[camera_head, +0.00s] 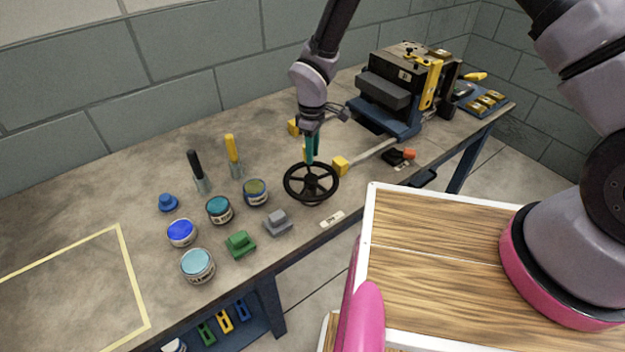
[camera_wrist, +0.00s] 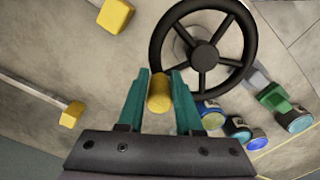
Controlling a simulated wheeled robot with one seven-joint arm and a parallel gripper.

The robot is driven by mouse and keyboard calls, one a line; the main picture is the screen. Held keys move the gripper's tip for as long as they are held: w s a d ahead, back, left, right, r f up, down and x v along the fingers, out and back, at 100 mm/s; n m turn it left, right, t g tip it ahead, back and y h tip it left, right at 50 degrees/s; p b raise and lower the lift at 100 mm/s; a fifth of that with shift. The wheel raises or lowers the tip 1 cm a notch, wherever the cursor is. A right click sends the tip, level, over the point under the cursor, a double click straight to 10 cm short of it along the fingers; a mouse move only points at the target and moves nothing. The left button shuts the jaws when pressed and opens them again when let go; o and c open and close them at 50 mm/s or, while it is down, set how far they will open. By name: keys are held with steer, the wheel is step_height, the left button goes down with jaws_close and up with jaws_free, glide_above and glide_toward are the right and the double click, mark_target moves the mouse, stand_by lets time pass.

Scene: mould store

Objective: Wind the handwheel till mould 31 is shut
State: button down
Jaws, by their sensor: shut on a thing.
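The black spoked handwheel (camera_head: 312,184) lies near the front edge of the bench; it fills the upper middle of the wrist view (camera_wrist: 203,54). My gripper (camera_head: 310,157) is above its far rim. In the wrist view the teal fingers (camera_wrist: 159,82) are shut on the wheel's yellow handle knob (camera_wrist: 159,93), one on each side. A dark boxy mould (camera_head: 407,72) with a yellow bar stands on a blue base (camera_head: 385,123) at the back right. I cannot read its label surely or tell how far it is open.
Yellow blocks (camera_head: 340,165) and a pale rod lie behind and right of the wheel. Paint pots (camera_head: 219,209), a green block (camera_head: 240,243) and a grey block (camera_head: 278,222) stand to its left. A wooden-topped surface (camera_head: 430,235) is at front right.

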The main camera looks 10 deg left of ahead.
steer(key=shift+c, duration=2)
jaws_free()
steer(key=shift+w, duration=0.55)
steer(key=shift+s, duration=0.1)
step_height(320, 180, up, 2)
steer(key=shift+s+a, duration=0.1)
steer(key=shift+r, duration=3.45)
